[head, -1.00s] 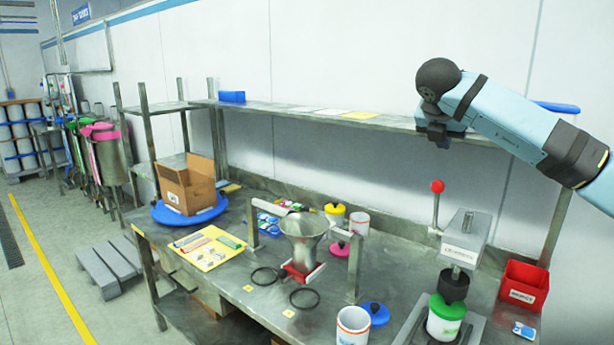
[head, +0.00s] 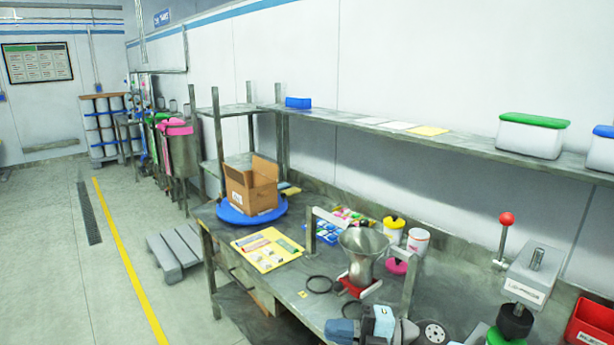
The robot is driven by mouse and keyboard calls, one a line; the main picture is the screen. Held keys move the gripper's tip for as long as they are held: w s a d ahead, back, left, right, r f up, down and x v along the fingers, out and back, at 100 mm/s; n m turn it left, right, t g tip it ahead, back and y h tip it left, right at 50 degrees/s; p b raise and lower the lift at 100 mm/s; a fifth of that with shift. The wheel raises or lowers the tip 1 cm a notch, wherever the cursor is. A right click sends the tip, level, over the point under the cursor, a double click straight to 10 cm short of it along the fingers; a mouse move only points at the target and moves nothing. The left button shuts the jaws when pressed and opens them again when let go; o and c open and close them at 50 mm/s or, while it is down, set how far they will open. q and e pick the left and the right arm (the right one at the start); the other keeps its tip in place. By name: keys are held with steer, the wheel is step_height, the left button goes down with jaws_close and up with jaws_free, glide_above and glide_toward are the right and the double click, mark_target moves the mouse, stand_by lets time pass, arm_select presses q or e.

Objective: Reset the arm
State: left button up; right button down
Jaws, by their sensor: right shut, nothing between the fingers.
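My left gripper is not in view.
A cardboard box (head: 250,188) sits on a blue turntable (head: 232,215) at the bench's left end. A press with a red-knobbed lever (head: 506,219) and a red bin (head: 592,325) stand at right. White tubs (head: 530,138) stand on the shelf. The floor at left is mostly open.

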steer(key=s+d+f+m+t+h+p, duration=0.1)
steer(key=s+d+f+m+t+h, duration=0.1)
steer(key=s+d+f+m+h, duration=0.2)
steer(key=s+d+f+m+t+h+p, duration=0.1)
steer(key=s+d+f+m+t+h, duration=0.2)
steer(key=s+f+m, duration=0.8)
steer(key=s+d+f+m+t+h+p, duration=0.2)
steer(key=s+d+f+m+t+h, duration=0.1)
steer(key=s+d+f+m+h, duration=0.4)
step_height(320, 180, down, 3)
steer(key=m+h, duration=0.1)
steer(key=m, duration=0.5)
steer(key=shift+s+d+f, duration=0.15)
steer(key=shift+d+f, duration=0.05)
